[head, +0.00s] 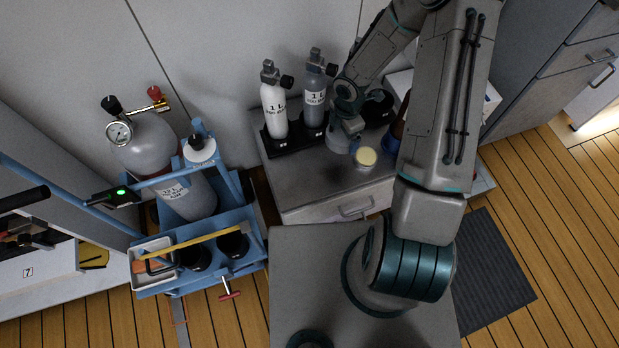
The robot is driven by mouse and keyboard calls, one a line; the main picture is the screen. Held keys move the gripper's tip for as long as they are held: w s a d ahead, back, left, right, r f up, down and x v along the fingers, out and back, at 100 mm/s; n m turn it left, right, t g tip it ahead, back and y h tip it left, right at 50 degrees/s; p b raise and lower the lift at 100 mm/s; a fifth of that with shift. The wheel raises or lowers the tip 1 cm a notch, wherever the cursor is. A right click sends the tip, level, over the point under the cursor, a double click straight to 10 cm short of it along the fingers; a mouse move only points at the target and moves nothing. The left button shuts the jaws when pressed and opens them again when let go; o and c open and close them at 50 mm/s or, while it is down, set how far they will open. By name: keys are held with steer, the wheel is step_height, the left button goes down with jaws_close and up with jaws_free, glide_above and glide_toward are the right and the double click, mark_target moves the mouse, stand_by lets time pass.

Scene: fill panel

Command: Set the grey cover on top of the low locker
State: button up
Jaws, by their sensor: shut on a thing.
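The low locker (310,185) stands against the back wall, with a grey top and a drawer front with a handle. My gripper (352,127) is over the right part of this top, pointing down. It is shut on a small blue-grey piece, which I take to be the grey cover (339,142). The fingertips are mostly hidden by my wrist. The cover looks close to the locker top, but I cannot tell whether it touches.
On the locker, a white bottle (275,108) and a grey bottle (315,98) stand in a black holder. A small pale-yellow-topped jar (366,158) is beside my gripper. A blue cart (215,255) with a large cylinder stands left. The locker's front left top is clear.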

steer(key=n, duration=0.2)
steer(key=n+b, duration=0.1)
steer(key=n, duration=0.1)
steer(key=shift+w+a+f, duration=0.15)
steer(key=shift+f, duration=0.25)
steer(key=shift+a+f+n, duration=0.1)
steer(key=shift+a+n, duration=0.05)
steer(key=shift+n, duration=0.15)
steer(key=b, duration=0.5)
glide_above(309, 176)
step_height(309, 176, down, 7)
steer(key=shift+r, duration=0.1)
step_height(309, 176, down, 4)
steer(key=shift+f+b, duration=0.1)
steer(key=shift+b, duration=1.05)
steer(key=o, duration=0.7)
steer(key=shift+o, duration=0.6)
